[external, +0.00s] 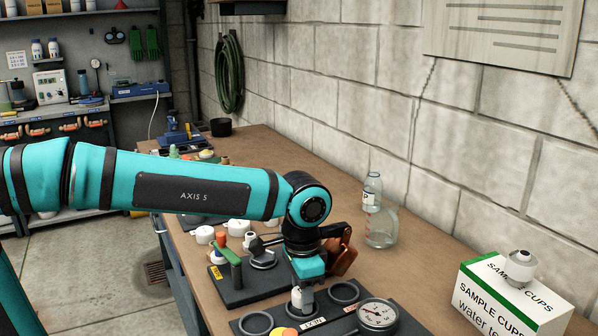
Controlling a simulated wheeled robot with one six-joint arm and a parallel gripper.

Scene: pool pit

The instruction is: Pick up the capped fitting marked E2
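My gripper (302,297) points down over a dark board (250,319) with round ring recesses at the front of the bench. A small pale grey shape shows at its tip. I cannot tell whether this is the fingers alone or a part held between them. No E2 marking is legible anywhere. White capped pieces (237,228) and (204,235) stand on the bench behind the arm. A grey and white fitting (262,256) sits on another dark board, left of my wrist. A white and grey rounded fitting (520,267) rests on top of the sample cups box.
A pressure gauge (377,314) sits right of my gripper, on the front board. A green-handled item (231,263) stands left of it. Clear bottles (381,226) stand near the wall. The sample cups box (515,306) is at the front right. Bare brown bench (425,268) lies between.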

